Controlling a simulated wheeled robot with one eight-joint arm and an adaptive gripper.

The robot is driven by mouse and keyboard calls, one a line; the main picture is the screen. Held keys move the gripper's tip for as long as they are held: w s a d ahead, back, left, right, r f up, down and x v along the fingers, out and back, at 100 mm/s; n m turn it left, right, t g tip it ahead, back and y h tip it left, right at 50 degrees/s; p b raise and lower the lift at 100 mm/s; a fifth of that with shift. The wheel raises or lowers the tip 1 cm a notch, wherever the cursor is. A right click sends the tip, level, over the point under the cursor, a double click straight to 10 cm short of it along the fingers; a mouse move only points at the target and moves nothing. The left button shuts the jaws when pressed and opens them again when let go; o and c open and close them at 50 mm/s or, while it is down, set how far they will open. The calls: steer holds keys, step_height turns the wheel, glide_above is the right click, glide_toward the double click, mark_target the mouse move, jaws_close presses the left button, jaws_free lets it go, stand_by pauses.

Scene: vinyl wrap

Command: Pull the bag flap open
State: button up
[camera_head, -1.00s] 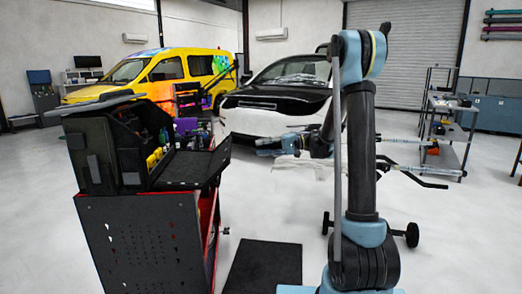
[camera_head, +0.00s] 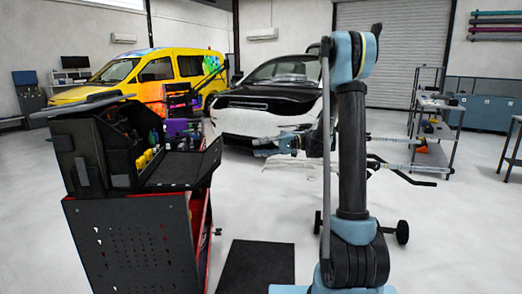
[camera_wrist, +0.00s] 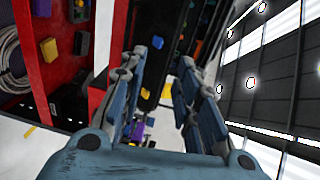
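The black bag (camera_head: 122,160) stands on the red and black cart. A dark flat flap (camera_head: 184,171) extends from its right side, low and tilted. A grey flat panel (camera_head: 80,106) lies across its upper left. My gripper (camera_head: 266,146) is right of the bag and clear of it, in front of the white car. In the wrist view, my gripper (camera_wrist: 161,78) has its blue fingers apart, with nothing held between them. A dark edge with coloured items lies beyond the fingers; I cannot tell which part of the bag this is.
The cart (camera_head: 135,245) has a perforated side and red edges. A black mat (camera_head: 257,267) lies on the floor beside it. The white car (camera_head: 262,121) and yellow van (camera_head: 150,75) stand behind. A metal shelf cart (camera_head: 432,132) is at the right. Pale floor lies between.

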steer(key=v, duration=1.2)
steer(key=s+f+m+t+h, duration=0.3)
steer(key=s+h, duration=0.5)
steer(key=s, duration=1.2)
steer(key=s+d+f+t+h, duration=0.1)
steer(key=s+d+f+h, duration=0.3)
steer(key=s+d+f, duration=0.2)
steer(key=s+d+f+n+t+h, duration=0.1)
steer(key=s+d+f+h, duration=0.3)
steer(key=s+d+f, duration=0.3)
steer(key=s, duration=0.4)
steer(key=shift+s+f+h, duration=0.25)
steer(key=shift+f+h, duration=0.05)
steer(key=shift+f, duration=0.1)
steer(key=shift+a, duration=0.15)
